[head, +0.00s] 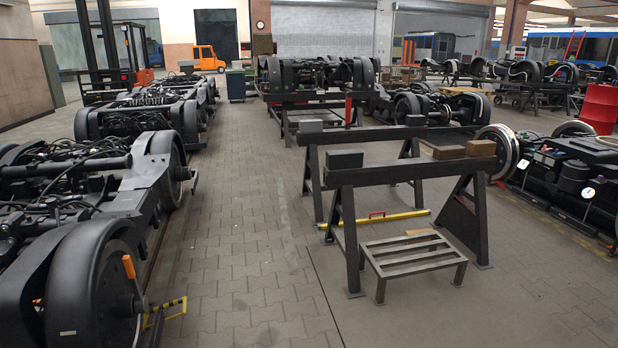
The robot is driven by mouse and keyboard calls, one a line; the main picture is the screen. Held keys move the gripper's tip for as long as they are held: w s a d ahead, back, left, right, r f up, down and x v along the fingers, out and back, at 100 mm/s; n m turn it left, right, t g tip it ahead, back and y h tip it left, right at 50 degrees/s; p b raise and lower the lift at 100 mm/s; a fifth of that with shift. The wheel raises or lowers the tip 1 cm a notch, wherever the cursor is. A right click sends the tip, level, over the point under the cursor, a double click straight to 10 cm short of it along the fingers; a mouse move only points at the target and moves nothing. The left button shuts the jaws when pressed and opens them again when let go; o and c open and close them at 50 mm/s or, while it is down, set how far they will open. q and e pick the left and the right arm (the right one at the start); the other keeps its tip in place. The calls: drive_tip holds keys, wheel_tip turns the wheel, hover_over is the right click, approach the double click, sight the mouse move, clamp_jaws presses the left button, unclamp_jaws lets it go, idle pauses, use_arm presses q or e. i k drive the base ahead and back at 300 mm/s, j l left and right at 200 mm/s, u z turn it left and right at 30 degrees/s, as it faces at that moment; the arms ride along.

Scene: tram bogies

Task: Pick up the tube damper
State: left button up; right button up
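I cannot tell for certain which thing is the tube damper. A black tube-shaped part (80,167) lies across the top of the near left bogie (130,202), among cables and hoses. A yellow bar with a red handle (385,217) lies low behind the front trestle, near floor level; it is long and thin. Neither of my grippers shows in the head view, so nothing is seen held.
Two dark trestles, the front one (410,174) bearing blocks, stand right of centre. A low grey slatted stand (412,253) is before them. The paved aisle (238,210) is clear. More bogies stand behind.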

sight(349, 99)
drive_tip(key=i+j+u, duration=0.3)
drive_tip(key=i, duration=0.65)
drive_tip(key=i+u, duration=0.3)
drive_tip(key=i, duration=12.25)
drive_tip(key=i+j+z, duration=0.3)
drive_tip(key=i, duration=0.3)
drive_tip(key=i+j+z, duration=0.25)
drive_tip(key=i, duration=0.35)
drive_tip(key=i+j+z, duration=0.3)
drive_tip(key=i+j, duration=0.2)
drive_tip(key=i, duration=0.05)
